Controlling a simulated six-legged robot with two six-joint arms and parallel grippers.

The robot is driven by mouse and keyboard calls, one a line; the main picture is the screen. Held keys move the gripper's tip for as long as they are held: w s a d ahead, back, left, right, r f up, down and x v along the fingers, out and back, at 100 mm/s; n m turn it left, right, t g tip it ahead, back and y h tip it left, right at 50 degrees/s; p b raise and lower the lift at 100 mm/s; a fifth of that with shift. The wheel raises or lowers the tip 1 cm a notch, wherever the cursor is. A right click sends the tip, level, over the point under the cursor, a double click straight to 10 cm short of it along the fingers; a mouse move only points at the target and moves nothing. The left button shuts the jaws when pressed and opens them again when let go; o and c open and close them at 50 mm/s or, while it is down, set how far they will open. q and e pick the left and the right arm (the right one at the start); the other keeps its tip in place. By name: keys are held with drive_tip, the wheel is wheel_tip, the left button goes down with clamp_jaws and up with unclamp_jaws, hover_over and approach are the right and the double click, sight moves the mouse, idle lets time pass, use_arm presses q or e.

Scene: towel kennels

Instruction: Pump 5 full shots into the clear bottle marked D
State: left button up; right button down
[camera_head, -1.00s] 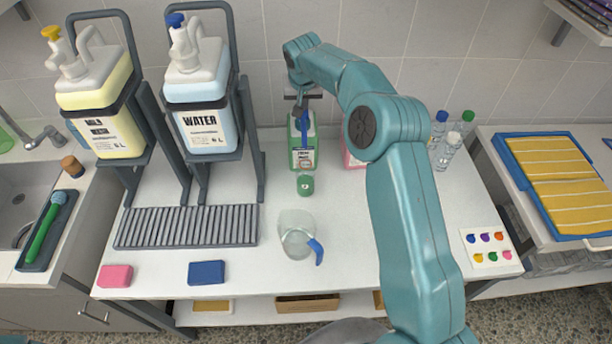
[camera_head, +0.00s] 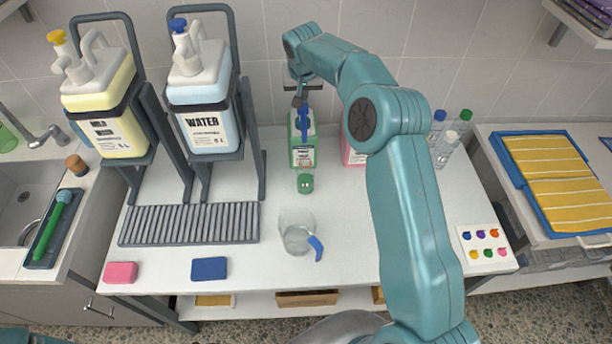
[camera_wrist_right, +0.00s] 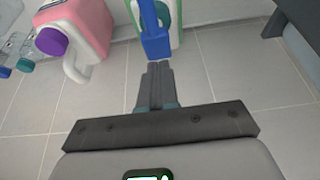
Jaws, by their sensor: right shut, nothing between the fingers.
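My right gripper (camera_head: 299,101) is shut and empty, just above and behind the blue pump top (camera_head: 304,120) of a green-and-white jug (camera_head: 303,152). The right wrist view shows its closed fingers (camera_wrist_right: 157,75) close to the blue pump top (camera_wrist_right: 155,42); I cannot tell whether they touch. A small green piece (camera_head: 305,183) sits in front of the jug. Several clear bottles (camera_head: 446,148) with blue, white and green caps stand at the back right, partly behind my right arm. No D mark is readable on them. My left gripper is out of view.
A clear measuring jug (camera_head: 297,234) with a blue handle stands mid-table. A pink jug (camera_wrist_right: 80,30) is beside the green one. A yellow canister (camera_head: 104,115) and a WATER canister (camera_head: 201,105) stand in racks at left. The front right of the table is partly clear.

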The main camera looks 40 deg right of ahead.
wheel_tip(320, 180, up, 2)
drive_tip(key=shift+r+p, duration=0.25)
drive_tip(key=shift+p, duration=0.85)
drive_tip(key=shift+r, duration=1.75)
